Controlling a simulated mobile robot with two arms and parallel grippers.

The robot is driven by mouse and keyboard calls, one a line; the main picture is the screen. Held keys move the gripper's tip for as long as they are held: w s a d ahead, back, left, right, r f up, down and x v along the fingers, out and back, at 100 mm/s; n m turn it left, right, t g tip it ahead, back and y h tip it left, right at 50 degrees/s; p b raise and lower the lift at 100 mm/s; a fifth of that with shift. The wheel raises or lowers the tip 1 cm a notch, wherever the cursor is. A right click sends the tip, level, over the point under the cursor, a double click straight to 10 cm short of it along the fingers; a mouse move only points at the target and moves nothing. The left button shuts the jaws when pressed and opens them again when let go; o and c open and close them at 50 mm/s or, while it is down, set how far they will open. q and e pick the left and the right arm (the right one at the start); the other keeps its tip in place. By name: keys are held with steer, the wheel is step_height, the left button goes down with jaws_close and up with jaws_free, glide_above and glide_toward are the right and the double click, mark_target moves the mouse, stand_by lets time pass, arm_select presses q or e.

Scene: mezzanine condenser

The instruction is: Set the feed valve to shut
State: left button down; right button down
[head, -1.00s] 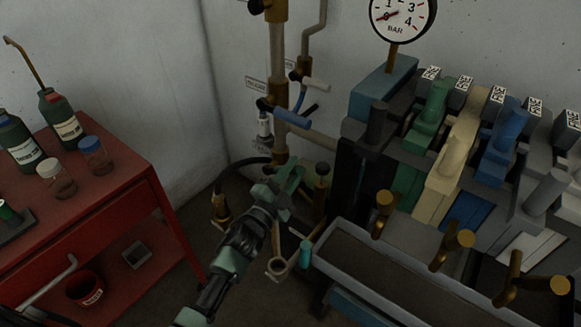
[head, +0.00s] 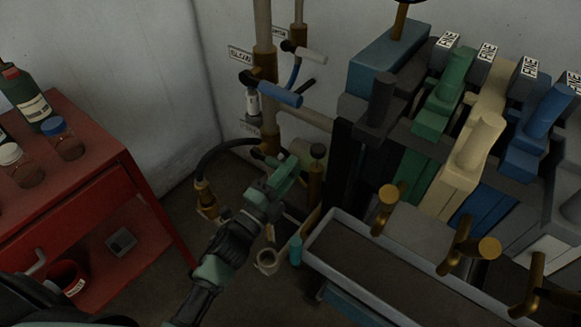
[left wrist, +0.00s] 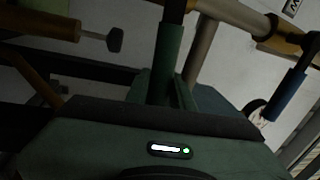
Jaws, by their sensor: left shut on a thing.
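My left gripper (head: 284,173) is low at the pipework, in front of the foot of the upright pipe (head: 264,30). It is shut on a dark lever (left wrist: 174,12), mostly hidden by the fingers and wrist. A small label (head: 249,128) beside this spot is partly covered and too small to read, so I cannot confirm from it that this is the feed valve. Above is a valve with a blue handle (head: 280,95), which also shows in the left wrist view (left wrist: 286,96). A white-handled valve (head: 311,54) sits higher. My right gripper is not in view.
A red cart (head: 75,218) with bottles and jars stands at the left. A grey trough (head: 345,268) and brass knobs (head: 389,196) lie close right of my left arm. Coloured blocks with upright handles (head: 445,88) fill the right. A black hose (head: 212,155) curves behind the gripper.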

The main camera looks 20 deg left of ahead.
arm_select(q)
steer(key=c, duration=1.2)
jaws_free()
steer(key=shift+r, duration=0.1)
